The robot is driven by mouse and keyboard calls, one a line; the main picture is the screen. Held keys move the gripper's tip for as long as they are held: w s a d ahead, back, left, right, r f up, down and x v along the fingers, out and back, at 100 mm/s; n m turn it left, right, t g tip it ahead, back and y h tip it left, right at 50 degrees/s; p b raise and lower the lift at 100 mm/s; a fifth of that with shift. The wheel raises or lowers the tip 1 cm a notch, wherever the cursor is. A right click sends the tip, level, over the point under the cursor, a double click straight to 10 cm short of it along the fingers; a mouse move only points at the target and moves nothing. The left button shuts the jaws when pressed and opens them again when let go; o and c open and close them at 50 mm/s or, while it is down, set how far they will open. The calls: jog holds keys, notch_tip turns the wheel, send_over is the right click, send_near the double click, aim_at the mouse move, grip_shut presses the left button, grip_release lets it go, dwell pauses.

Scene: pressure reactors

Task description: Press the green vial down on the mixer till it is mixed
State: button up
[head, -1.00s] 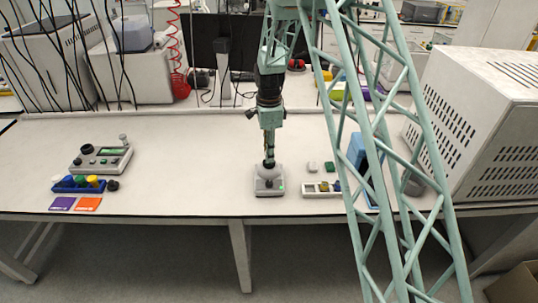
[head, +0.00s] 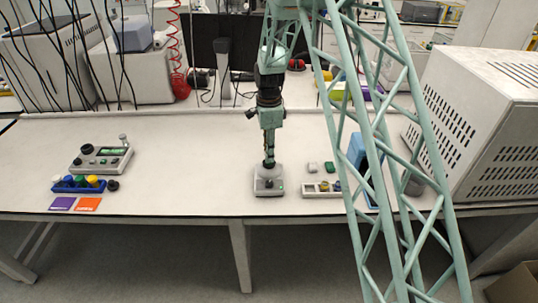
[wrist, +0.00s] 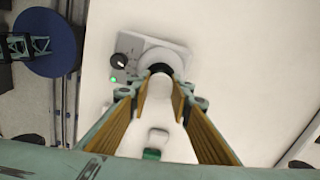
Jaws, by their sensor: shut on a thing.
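The mixer (head: 268,187) is a small grey box near the front edge of the bench, with a dark knob and a small green light. It also shows in the wrist view (wrist: 152,48), with a dark round cup on top. My gripper (head: 268,163) is directly above this cup, pointing down. In the wrist view my gripper (wrist: 160,84) is shut on a pale, upright vial (wrist: 160,86), whose lower end is at the dark cup. The vial's green colour does not show, and the fingers hide much of it. I cannot tell how firmly it presses.
Right of the mixer are a small rack (head: 322,190) and two small blocks, one white (head: 313,167), one green (head: 329,167). A large white box (head: 480,125) stands at right.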

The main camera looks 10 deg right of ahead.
jog(key=shift+r, duration=0.1)
jog(key=shift+r+p, duration=1.2)
jog(key=shift+r, duration=2.2)
